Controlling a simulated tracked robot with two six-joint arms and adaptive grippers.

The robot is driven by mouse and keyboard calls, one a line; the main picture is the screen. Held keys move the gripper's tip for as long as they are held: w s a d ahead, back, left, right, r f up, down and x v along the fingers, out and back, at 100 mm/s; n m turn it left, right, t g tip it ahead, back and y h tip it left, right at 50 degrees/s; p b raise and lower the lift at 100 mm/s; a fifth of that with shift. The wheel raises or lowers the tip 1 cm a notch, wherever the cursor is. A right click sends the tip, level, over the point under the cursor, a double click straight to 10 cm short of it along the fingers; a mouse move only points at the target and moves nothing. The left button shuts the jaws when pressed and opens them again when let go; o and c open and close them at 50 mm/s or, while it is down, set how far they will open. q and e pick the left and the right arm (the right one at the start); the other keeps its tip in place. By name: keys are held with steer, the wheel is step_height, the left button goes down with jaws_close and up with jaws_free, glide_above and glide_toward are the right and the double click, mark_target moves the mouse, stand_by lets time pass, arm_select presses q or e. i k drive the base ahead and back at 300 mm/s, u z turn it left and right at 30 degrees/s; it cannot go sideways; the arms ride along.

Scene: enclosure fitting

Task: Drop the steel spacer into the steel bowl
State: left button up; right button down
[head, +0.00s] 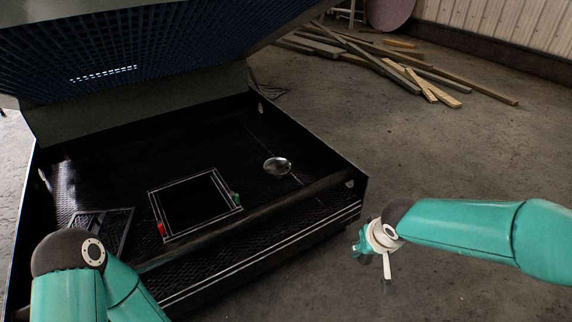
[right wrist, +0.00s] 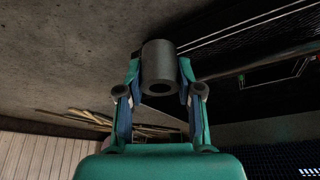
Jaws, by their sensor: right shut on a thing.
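The steel spacer (right wrist: 159,58) is a dark grey hollow cylinder with its round hole facing the right wrist camera. My right gripper (right wrist: 160,77) is shut on it, one finger on each side. In the head view the right gripper (head: 386,270) hangs over the concrete floor, outside the enclosure and to the right of its front corner. The steel bowl (head: 277,166) is a small shiny round dish on the enclosure floor, right of the square frame and well apart from the gripper. My left arm shows at lower left; its gripper is out of view.
The black enclosure (head: 352,184) has low walls and a raised, gridded lid (head: 150,40) over its back. A square outlined panel (head: 195,206) has a red piece (head: 161,229) and a green piece (head: 236,198) at its edges. Wooden planks (head: 400,75) lie behind.

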mark_target(281, 172)
steer(key=z, duration=0.25)
steer(key=i, duration=0.65)
steer(key=u, duration=2.25)
steer(key=i, duration=0.1)
steer(key=u, duration=0.5)
steer(key=k, duration=1.3)
steer(key=z, duration=0.85)
steer(key=i, duration=0.8)
steer(key=z, duration=0.45)
